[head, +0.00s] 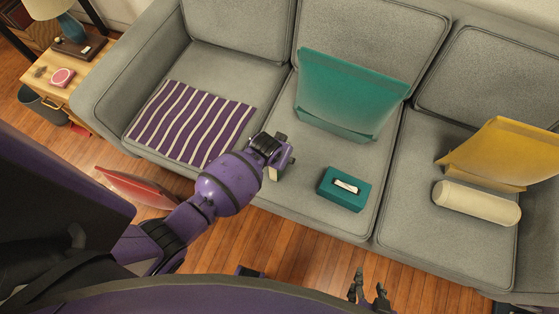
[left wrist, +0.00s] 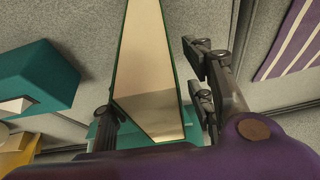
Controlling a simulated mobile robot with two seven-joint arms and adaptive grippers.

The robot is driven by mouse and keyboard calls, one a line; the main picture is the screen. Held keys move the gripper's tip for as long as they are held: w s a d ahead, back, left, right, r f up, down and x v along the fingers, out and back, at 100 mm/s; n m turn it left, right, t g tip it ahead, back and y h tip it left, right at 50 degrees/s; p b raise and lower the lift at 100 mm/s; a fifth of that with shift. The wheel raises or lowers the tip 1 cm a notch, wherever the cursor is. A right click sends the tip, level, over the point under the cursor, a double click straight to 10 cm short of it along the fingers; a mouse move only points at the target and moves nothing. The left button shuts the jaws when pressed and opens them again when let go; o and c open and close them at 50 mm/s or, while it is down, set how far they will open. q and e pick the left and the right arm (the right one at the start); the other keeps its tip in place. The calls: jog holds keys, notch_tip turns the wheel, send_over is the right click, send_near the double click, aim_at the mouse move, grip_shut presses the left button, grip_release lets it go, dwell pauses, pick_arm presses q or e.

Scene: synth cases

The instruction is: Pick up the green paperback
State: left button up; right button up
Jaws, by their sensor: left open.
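The green paperback shows in the left wrist view (left wrist: 152,70) as a pale page block with thin dark green cover edges, between the fingers of my left gripper (left wrist: 160,105). The left gripper is open, with gaps beside the book. In the head view my left gripper (head: 280,152) is over the middle seat's front left. A small pale part of the paperback (head: 273,173) shows just below it; the rest is hidden by the gripper. My right gripper (head: 369,291) is open and empty, in front of the sofa at the bottom.
A teal box (head: 336,192) with a white piece on top sits right of the left gripper. A teal cushion (head: 348,95) leans behind. A striped purple cloth (head: 190,122) lies left. A yellow cushion (head: 497,152) and cream bolster (head: 476,203) are on the right seat of the grey sofa (head: 232,68).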

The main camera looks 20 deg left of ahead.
pick_arm(q)
jog(key=shift+w+f, duration=0.2)
jog(key=shift+f, duration=0.3)
grip_shut()
jog(key=shift+r, duration=0.1)
